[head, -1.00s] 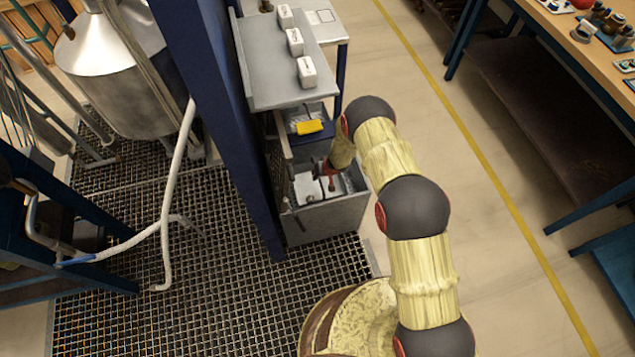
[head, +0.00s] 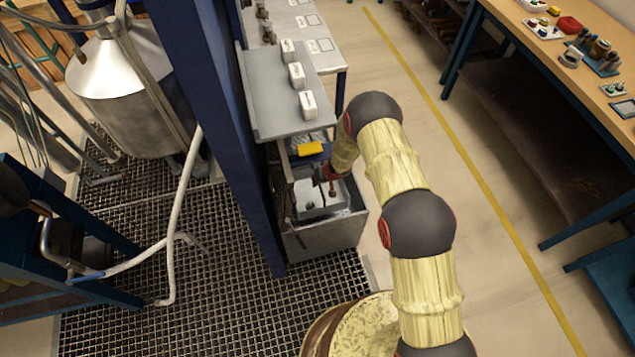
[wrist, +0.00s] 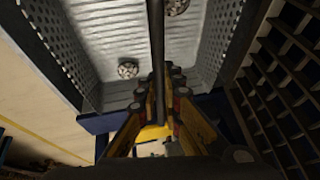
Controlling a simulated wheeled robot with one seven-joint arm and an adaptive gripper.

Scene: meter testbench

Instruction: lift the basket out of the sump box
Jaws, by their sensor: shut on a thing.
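The grey sump box (head: 325,240) stands open-topped at the end of the bench, on the grating. The pale metal basket (head: 318,214) is at its mouth, and its top appears raised above the box's rim. In the wrist view the basket shows perforated walls (wrist: 75,62) and a bare, shiny floor with two round pale lumps (wrist: 127,70). My gripper (head: 329,182) is over the basket. In the wrist view its fingers (wrist: 158,92) are closed on the basket's dark bar handle (wrist: 158,45). The basket's underside is hidden.
A grey shelf (head: 285,115) with white boxes overhangs behind the sump box. A yellow item (head: 310,148) lies under it. A blue post (head: 225,130) stands close at left. Floor to the right is clear up to the workbench (head: 600,85).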

